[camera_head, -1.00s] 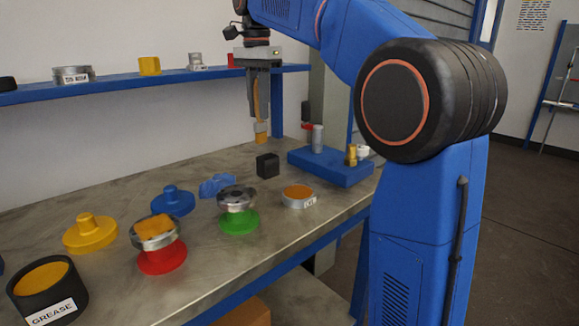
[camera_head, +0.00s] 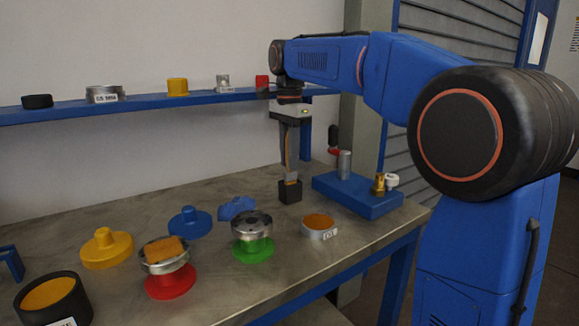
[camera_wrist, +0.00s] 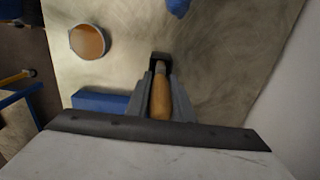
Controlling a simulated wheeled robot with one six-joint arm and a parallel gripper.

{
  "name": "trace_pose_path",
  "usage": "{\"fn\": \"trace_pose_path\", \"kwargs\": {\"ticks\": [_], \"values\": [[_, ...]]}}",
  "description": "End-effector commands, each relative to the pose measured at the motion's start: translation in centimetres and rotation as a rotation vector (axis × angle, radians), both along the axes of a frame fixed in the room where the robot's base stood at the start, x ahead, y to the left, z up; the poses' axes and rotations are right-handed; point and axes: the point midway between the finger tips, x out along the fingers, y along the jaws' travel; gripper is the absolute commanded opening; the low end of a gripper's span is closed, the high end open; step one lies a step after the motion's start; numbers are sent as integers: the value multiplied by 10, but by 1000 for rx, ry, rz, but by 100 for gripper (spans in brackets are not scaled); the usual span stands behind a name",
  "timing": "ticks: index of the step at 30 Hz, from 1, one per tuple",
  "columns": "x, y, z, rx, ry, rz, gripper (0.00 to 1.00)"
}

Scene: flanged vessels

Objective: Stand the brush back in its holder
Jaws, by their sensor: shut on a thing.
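The black square brush holder (camera_head: 290,193) stands on the grey bench, and it shows beyond the fingertips in the wrist view (camera_wrist: 153,57). My gripper (camera_head: 290,160) is directly above it, pointing down and shut on the brush's wooden handle. The brush (camera_head: 290,176) hangs upright with its bristle end down at the holder's mouth. In the wrist view the orange-brown handle (camera_wrist: 161,101) lies between the fingers and lines up with the holder. How far the bristles reach into the holder is hidden.
A blue block (camera_head: 357,195) with metal posts stands just right of the holder. An orange-filled tin (camera_head: 319,227), a flanged vessel on a green base (camera_head: 252,237) and a blue cloth-like piece (camera_head: 237,207) are nearby. A blue shelf (camera_head: 150,107) runs along the wall behind.

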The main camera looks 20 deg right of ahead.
Motion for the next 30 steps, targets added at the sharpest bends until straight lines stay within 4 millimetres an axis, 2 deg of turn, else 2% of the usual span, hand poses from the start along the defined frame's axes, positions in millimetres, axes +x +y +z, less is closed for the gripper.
{"fn": "trace_pose_path", "kwargs": {"ticks": [5,17,18,19,30], "values": [[0,0,-23,0,1,0,0],[0,0,-28,0,0,0,0],[0,0,-27,0,0,0,31],[0,0,-27,0,0,0,38],[0,0,-25,0,-1,0,40]]}}
